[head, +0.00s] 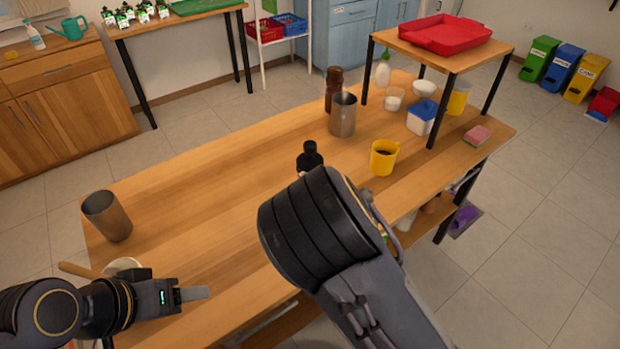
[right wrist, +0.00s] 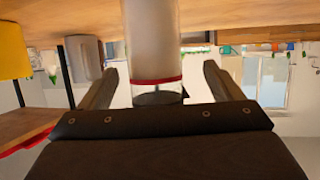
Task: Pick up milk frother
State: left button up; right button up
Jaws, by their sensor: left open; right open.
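No object is clearly recognisable as a milk frother. A pale upright cylinder with a red ring (right wrist: 152,50) stands between the spread fingers of my open right gripper (right wrist: 158,85) in the right wrist view, with a gap to each finger. In the head view my right arm hides that gripper. A black-topped object (head: 310,158) shows just beyond the arm, its lower part hidden; I cannot tell whether it is the same thing. My left gripper (head: 192,294) is open and empty over the table's near left. Steel cylinders stand mid-table (head: 342,118) and at left (head: 108,218).
A yellow mug (head: 384,158), brown mill (head: 333,82) and blue-lidded box (head: 421,118) stand on the wooden table (head: 215,180). A raised shelf with a red tray (head: 445,36) is at the far right. A pale bowl (head: 122,266) lies near my left arm. The left-middle table is clear.

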jog(key=x, duration=0.3)
jog(key=p+x, duration=0.1)
jog(key=x, duration=0.1)
jog(key=shift+w+d+f, duration=0.25)
jog(key=shift+w+f, duration=0.1)
jog(key=shift+c, duration=0.5)
jog(key=c, duration=1.2)
